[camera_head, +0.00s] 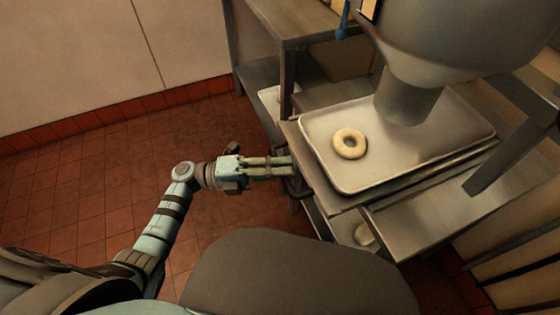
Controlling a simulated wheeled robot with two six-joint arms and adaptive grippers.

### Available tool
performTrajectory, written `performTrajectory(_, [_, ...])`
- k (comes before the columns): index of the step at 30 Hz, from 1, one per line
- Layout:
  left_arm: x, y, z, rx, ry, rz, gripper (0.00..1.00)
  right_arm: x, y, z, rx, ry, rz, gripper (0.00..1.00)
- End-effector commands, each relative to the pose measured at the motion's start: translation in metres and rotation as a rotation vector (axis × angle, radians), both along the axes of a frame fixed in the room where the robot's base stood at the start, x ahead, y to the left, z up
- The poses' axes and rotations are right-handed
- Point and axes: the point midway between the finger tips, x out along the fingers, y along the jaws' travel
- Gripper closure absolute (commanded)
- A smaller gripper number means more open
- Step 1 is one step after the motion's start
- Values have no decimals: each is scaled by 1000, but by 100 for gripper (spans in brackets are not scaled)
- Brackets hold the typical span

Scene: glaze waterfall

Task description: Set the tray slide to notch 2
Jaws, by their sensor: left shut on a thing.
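The metal tray (385,172) lies on a sliding shelf under the large funnel-shaped machine. A pale ring donut (349,143) rests on the tray near its left end. The tray slide (318,172) shows as a plate along the tray's left and front edges. My left gripper (291,168) reaches in from the left and is shut on the dark handle (296,187) at the slide's left edge. The fingertips are partly hidden at the handle. Notch marks cannot be made out. My right gripper is not in view.
The machine's metal hopper (450,35) hangs over the tray with its spout low above it. A metal side table (290,20) stands behind on the left. A lower shelf (350,235) holds a pale round thing. The tiled floor to the left is clear.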

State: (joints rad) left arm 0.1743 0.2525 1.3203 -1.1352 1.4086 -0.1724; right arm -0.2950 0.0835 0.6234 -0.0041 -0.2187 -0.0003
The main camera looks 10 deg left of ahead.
Motion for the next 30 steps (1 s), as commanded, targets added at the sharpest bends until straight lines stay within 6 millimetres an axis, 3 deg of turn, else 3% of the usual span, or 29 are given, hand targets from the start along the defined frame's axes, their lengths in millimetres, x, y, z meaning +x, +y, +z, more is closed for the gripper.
performTrajectory(8, [-1, -1, 0, 2, 0, -5, 100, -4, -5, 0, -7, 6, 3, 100])
performTrajectory(9, [-1, 0, 0, 2, 0, -4, 83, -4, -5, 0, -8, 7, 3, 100])
performTrajectory(10, [-1, 0, 0, 2, 0, -4, 79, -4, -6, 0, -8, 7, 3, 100])
performTrajectory(20, [-1, 3, -1, 2, 0, 0, 79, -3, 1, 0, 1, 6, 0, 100])
performTrajectory(23, [-4, 15, -3, 4, 1, -1, 79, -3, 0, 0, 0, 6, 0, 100])
performTrajectory(30, [-19, 77, -15, 5, 3, 0, 79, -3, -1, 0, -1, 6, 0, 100])
